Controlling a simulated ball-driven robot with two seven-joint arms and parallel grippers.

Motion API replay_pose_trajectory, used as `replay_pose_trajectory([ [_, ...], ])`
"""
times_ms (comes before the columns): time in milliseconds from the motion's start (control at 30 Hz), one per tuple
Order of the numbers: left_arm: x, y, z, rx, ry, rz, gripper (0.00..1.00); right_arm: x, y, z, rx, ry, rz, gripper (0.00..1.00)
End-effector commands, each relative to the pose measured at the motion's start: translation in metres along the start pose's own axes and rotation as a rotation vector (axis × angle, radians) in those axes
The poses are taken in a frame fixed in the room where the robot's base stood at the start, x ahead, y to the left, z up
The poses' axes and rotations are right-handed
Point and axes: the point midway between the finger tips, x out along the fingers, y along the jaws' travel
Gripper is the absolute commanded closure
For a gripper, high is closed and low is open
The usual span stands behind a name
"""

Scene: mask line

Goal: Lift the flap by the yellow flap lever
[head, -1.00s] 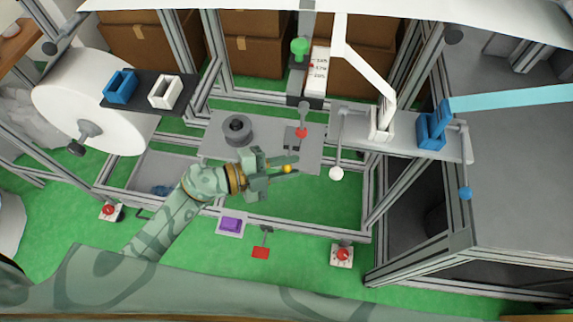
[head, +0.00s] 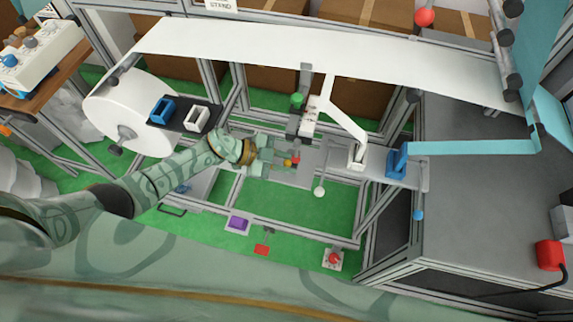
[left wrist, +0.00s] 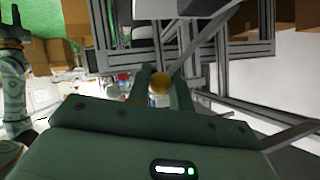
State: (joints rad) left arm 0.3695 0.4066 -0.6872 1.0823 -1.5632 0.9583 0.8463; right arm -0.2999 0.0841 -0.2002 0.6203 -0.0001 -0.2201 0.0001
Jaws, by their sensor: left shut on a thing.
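The yellow flap lever shows as a small round yellow knob (head: 288,163) near the middle of the frame, and also in the left wrist view (left wrist: 160,81). My left gripper (head: 284,164) reaches in from the left and is shut on this knob. In the left wrist view its two fingers stand on either side of the knob. The lever's stem and the flap are hard to make out behind the gripper. What seems to be my right arm, with a dark gripper (left wrist: 13,27), shows at the left edge of the left wrist view; its jaws are unclear.
A white ball lever (head: 319,192) hangs to the right. A white roll (head: 128,115) stands at left, and a white web (head: 330,58) spans above. Metal frame rails surround the arm.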

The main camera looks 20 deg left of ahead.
Motion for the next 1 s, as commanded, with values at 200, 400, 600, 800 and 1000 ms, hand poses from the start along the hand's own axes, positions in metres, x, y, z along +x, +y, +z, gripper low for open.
replay_pose_trajectory([
  [200,-0.004,-0.021,-0.008,-0.168,-0.027,0.105,1.0,-0.014,-0.005,-0.005,0.003,0.007,-0.005,0.64],
  [400,-0.003,-0.036,-0.01,-0.31,-0.047,0.192,1.0,-0.009,-0.006,-0.004,0.004,0.006,-0.008,0.64],
  [600,-0.002,-0.048,-0.011,-0.413,-0.06,0.256,1.0,-0.002,-0.006,-0.003,0.003,0.003,-0.008,0.64],
  [800,-0.002,-0.056,-0.012,-0.406,-0.059,0.252,1.0,0.003,-0.004,-0.001,0.002,0.001,-0.005,0.64],
  [1000,-0.002,-0.06,-0.013,-0.404,-0.058,0.251,1.0,0.004,-0.002,0.0,0.001,-0.001,-0.002,0.64],
])
